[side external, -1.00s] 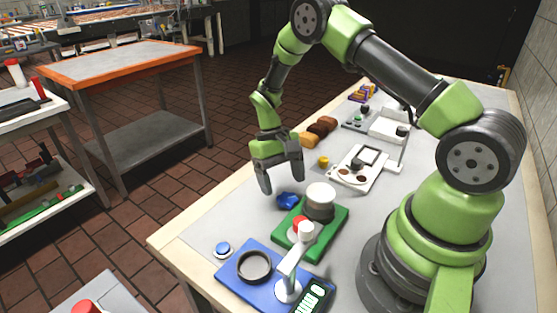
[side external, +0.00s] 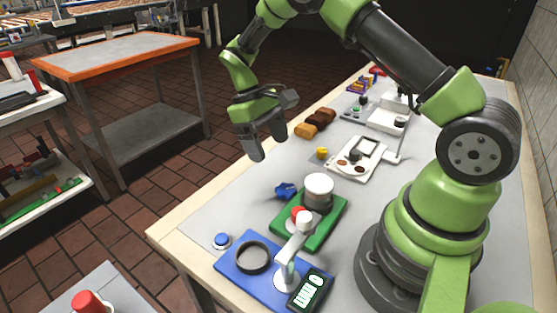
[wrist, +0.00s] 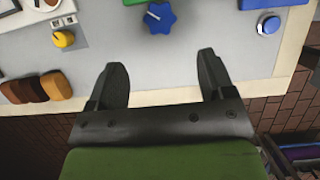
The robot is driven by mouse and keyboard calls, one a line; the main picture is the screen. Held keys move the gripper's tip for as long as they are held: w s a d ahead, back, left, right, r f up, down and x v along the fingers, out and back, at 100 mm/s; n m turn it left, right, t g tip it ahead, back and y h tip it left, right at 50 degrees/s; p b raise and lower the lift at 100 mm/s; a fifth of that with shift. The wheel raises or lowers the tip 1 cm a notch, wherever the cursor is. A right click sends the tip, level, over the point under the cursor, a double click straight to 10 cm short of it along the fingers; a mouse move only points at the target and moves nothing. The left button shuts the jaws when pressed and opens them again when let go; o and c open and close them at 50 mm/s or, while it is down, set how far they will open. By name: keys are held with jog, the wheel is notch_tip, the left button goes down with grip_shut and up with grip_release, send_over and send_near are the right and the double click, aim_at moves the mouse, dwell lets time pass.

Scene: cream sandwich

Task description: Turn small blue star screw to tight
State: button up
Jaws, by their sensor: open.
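The small blue star screw (side external: 286,190) lies on the grey table top beside the green board. It also shows in the wrist view (wrist: 160,17), near the top edge, with a light mark across its top. My gripper (side external: 268,145) is open and empty. It hangs above the table's left edge, away from the star screw. In the wrist view the two fingers (wrist: 163,75) are spread apart, and the star screw lies beyond their tips.
A green board (side external: 327,226) carries a white-topped cylinder. A blue board (side external: 236,264) holds a black ring. A blue button (side external: 221,240), yellow knob (side external: 322,153) and brown blocks (side external: 314,122) stand nearby. The table front left of the star screw is clear.

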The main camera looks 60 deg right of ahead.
aim_at(285, 189)
jog(key=shift+n+h, duration=0.3)
jog(key=shift+n, duration=0.3)
jog(key=x, duration=1)
jog(key=shift+a, duration=0.25)
jog(key=shift+c, duration=0.3)
jog(key=shift+r, duration=0.1)
jog(key=c, duration=0.9)
jog(key=shift+o, duration=0.2)
jog(key=m+y, duration=0.1)
jog(key=m, duration=0.3)
jog(key=shift+d+m+y, duration=0.15)
jog(key=shift+m+y, duration=0.15)
jog(key=shift+y, duration=0.1)
jog(key=o, duration=0.9)
